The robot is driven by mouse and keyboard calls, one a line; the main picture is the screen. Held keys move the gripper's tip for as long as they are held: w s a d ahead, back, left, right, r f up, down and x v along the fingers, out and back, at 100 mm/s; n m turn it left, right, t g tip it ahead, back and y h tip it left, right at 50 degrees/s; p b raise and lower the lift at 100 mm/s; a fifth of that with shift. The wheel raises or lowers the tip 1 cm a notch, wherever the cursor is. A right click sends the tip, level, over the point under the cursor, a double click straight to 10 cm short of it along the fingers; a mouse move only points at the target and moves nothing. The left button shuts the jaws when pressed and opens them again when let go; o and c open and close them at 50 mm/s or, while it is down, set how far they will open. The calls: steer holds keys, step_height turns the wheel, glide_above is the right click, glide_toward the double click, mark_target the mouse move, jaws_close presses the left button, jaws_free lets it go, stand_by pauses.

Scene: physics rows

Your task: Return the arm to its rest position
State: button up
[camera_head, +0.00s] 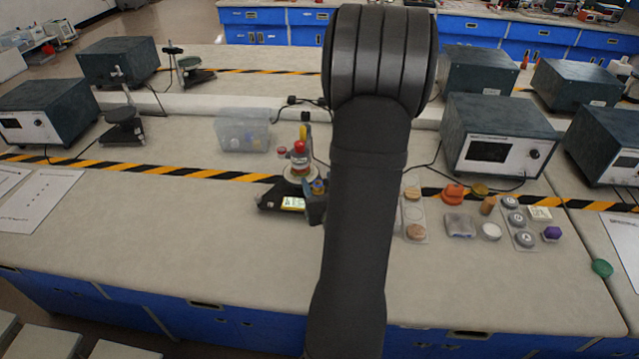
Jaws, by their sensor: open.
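My dark grey arm (362,210) rises from the bottom middle to a thick rounded joint (378,55) at the top. It covers the middle of the bench. My gripper is not visible, and the far part of the arm is hidden behind the near links. Just left of the arm stands a scale (270,201) with a lit yellow display. A small stack with a red piece (300,148) is on its round plate. A small blue-grey item (316,207) stands beside the scale, partly covered by my arm; I cannot tell what it is.
Right of the arm lie a clear tray with round pieces (414,210), a tray of grey discs (524,240), an orange piece (453,193) and a purple piece (551,234). A clear bin (243,130) stands behind left. Instrument boxes (497,140) flank the bench.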

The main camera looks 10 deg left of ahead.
steer(key=w+d+n+g+y, duration=0.4)
steer(key=w+n+g+y, duration=0.3)
steer(key=w+g+y, duration=0.1)
steer(key=shift+w+d+r+n+y, duration=0.25)
steer(key=shift+w+n+y, duration=0.2)
steer(key=shift+w, duration=0.55)
steer(key=shift+a, duration=0.15)
stand_by(0.3)
